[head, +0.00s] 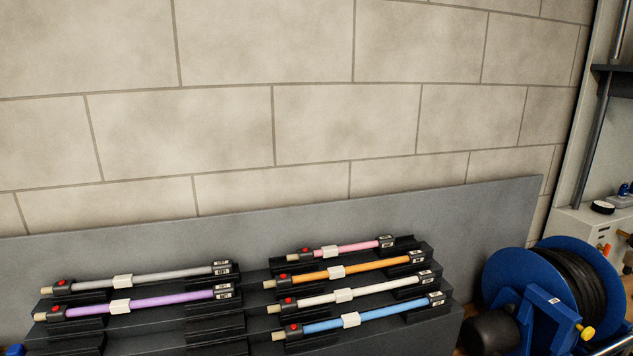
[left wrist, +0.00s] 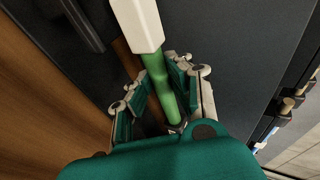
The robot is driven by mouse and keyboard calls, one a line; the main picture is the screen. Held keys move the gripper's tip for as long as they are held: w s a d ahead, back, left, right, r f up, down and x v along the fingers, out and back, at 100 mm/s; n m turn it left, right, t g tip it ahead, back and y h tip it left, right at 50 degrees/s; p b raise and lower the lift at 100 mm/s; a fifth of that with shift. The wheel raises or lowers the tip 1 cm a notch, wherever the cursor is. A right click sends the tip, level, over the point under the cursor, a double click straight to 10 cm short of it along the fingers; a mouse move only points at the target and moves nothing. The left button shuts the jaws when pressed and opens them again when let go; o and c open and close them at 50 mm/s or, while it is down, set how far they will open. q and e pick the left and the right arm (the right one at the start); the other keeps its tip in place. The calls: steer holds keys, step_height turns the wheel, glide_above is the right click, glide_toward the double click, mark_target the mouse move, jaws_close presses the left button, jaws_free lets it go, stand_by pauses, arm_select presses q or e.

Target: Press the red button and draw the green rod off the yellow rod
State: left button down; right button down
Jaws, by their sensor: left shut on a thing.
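The green rod (left wrist: 158,78) shows in the left wrist view, with a white block-shaped sleeve (left wrist: 137,25) around it at the top. My left gripper (left wrist: 163,88) is shut on the green rod, with teal-and-grey fingers on either side of it. The rod's lower end runs down towards my palm, where a small dark part is mostly hidden. I cannot make out a yellow rod or the red button of the green rod in either view. Neither gripper shows in the head view.
In the head view, grey, purple, pink, orange (head: 308,276), white and blue (head: 378,314) rods lie on stepped dark racks (head: 255,287). They have white sleeves and red buttons on black collars. A blue hose reel (head: 500,290) stands at the right. A grey panel and block wall are behind.

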arm_select(q)
step_height(320, 180, up, 6)
steer(key=a+p, duration=0.1)
steer(key=p, duration=0.4)
steer(key=shift+s+r, duration=0.15)
steer(key=shift+r, duration=0.1)
